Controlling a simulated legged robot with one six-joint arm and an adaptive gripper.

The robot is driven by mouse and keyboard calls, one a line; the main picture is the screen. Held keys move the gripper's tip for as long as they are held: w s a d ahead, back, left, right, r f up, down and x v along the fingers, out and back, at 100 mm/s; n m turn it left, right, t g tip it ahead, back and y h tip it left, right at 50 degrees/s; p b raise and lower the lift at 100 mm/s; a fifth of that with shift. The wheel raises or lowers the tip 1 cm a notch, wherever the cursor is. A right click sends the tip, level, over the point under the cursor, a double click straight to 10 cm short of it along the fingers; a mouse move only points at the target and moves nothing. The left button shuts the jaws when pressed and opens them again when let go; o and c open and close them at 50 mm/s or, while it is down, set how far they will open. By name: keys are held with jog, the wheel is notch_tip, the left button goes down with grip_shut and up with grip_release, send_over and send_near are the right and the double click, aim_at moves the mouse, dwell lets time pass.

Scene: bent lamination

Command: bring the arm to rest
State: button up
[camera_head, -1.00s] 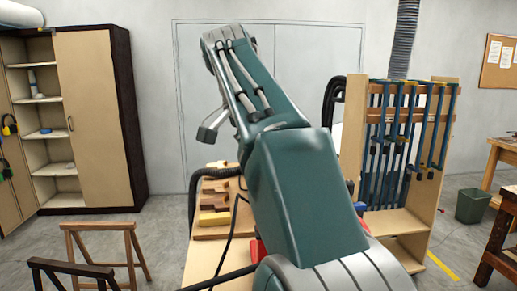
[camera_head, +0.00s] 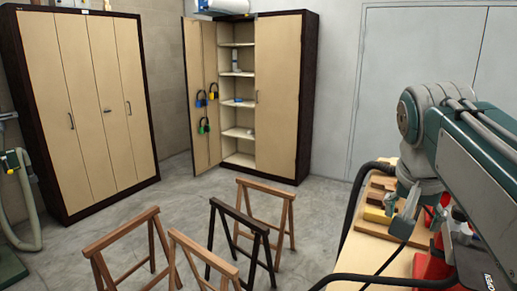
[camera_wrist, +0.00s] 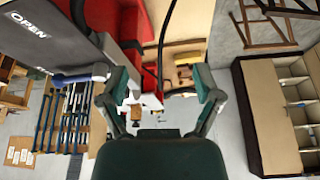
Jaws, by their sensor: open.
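My arm (camera_head: 470,150) is at the right edge of the head view, bent and folded over a pale workbench (camera_head: 355,262). My gripper (camera_wrist: 160,97) shows in the wrist view with its two fingers spread apart. Nothing is held between the fingers. In the head view I cannot make out the gripper clearly among the arm parts and the red things at the right.
Wooden sawhorses (camera_head: 262,215) stand on the floor left of the bench. An open cabinet (camera_head: 285,95) and a closed one (camera_head: 85,110) stand behind. Wooden blocks (camera_head: 378,205) lie on the bench. A clamp rack (camera_wrist: 65,115) is left in the wrist view.

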jog(key=s+a+f+n+t+y, duration=0.1)
jog(key=s+a+f+n, duration=0.3)
jog(key=f, duration=0.5)
jog(key=s+a+f+n+t+y, duration=0.1)
jog(key=s+a+f+n, duration=0.3)
jog(key=f, duration=0.5)
jog(key=shift+s+a+f+y, duration=0.2)
jog(key=shift+s+a+y, duration=0.2)
jog(key=shift+s+a, duration=0.55)
jog(key=shift+w, duration=0.15)
